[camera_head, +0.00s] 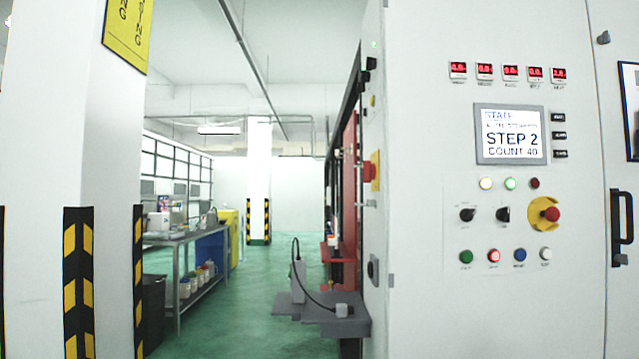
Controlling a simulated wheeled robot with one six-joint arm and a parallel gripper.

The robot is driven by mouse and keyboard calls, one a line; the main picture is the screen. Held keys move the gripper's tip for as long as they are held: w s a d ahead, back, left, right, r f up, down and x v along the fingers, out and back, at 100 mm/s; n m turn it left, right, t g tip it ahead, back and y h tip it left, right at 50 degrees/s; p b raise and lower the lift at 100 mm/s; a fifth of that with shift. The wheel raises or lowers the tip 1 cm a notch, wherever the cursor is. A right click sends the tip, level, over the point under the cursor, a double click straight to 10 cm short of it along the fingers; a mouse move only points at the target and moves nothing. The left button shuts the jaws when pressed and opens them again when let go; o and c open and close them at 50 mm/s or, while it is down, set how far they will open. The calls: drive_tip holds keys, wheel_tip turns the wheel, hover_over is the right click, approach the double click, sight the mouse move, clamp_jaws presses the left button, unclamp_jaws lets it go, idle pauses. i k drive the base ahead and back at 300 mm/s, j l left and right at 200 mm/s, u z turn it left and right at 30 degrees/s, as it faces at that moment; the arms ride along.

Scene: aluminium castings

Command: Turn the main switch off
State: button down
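A red and yellow switch (372,171) sits on the narrow left side face of the white control cabinet (420,230). It looks like the main switch, but it is seen nearly edge-on, so its handle position cannot be told. On the front panel are two small black rotary knobs (467,214) and a red mushroom button (551,214) on a yellow round base. A lit screen (511,134) reads "STEP 2" and "COUNT 40". My gripper is not in view.
A grey ledge (322,313) with a cable juts out left of the cabinet's lower side. A workbench (185,236) with containers stands at left, behind a pillar (110,190) with yellow-black guards. The green floor (240,310) between is clear. A black handle (617,225) is at right.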

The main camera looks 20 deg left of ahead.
sight(369, 169)
drive_tip(key=u, duration=0.8)
